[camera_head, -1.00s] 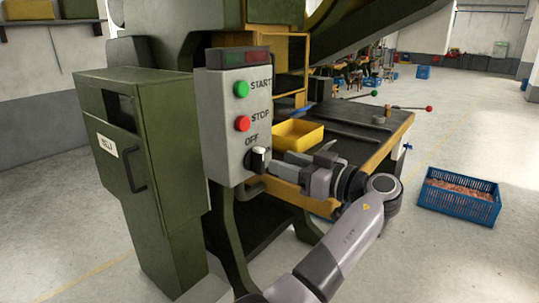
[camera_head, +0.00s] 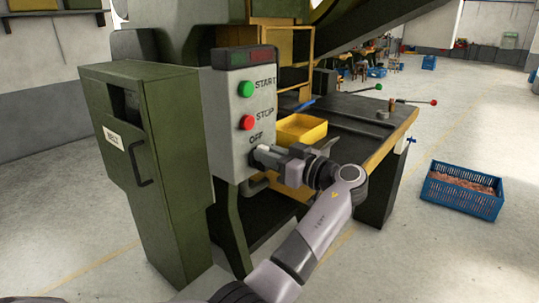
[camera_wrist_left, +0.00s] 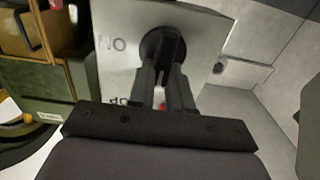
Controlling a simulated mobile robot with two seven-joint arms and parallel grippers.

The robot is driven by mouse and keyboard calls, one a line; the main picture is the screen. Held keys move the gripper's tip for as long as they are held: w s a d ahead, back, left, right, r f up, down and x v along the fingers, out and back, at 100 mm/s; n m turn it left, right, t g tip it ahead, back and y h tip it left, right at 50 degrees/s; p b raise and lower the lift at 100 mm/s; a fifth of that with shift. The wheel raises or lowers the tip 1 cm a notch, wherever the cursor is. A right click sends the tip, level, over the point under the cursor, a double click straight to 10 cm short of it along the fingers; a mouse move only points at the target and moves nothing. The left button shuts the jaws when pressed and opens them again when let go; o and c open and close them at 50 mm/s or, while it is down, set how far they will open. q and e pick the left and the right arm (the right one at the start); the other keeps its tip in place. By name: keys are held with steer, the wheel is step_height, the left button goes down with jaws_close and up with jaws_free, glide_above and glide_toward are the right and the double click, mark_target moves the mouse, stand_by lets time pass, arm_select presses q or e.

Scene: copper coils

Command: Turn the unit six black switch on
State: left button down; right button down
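The black switch sits low on the grey control panel (camera_head: 228,135), below the green START button (camera_head: 246,89) and the red STOP button (camera_head: 247,122). In the head view my left gripper (camera_head: 258,153) is at the switch and hides most of it. In the left wrist view the black switch (camera_wrist_left: 166,42) is a round knob with a raised bar. My left fingers (camera_wrist_left: 162,82) are close together, one on each side of the bar, and look shut on it. My right gripper is not in view.
A green cabinet (camera_head: 165,185) stands left of the panel. Behind my left arm is a workbench (camera_head: 375,140) with a yellow tray (camera_head: 300,129). A blue crate (camera_head: 462,193) of copper-coloured pieces lies on the floor at right. The floor between bench and crate is clear.

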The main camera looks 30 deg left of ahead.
arm_select(q)
steer(key=shift+m+b, duration=0.3)
steer(key=shift+m, duration=0.1)
steer(key=m, duration=0.5)
steer(key=w+f+m, duration=0.1)
steer(key=m, duration=1.1)
steer(key=shift+w+f, duration=0.35)
steer(key=shift+f, duration=0.05)
steer(key=shift+m, duration=0.3)
steer(key=c, duration=1)
jaws_free()
steer(key=shift+d, duration=0.1)
steer(key=shift+c, duration=0.2)
steer(key=d+b, duration=0.1)
steer(key=d, duration=0.6)
steer(key=shift+s+b, duration=0.3)
steer(key=shift+b, duration=0.1)
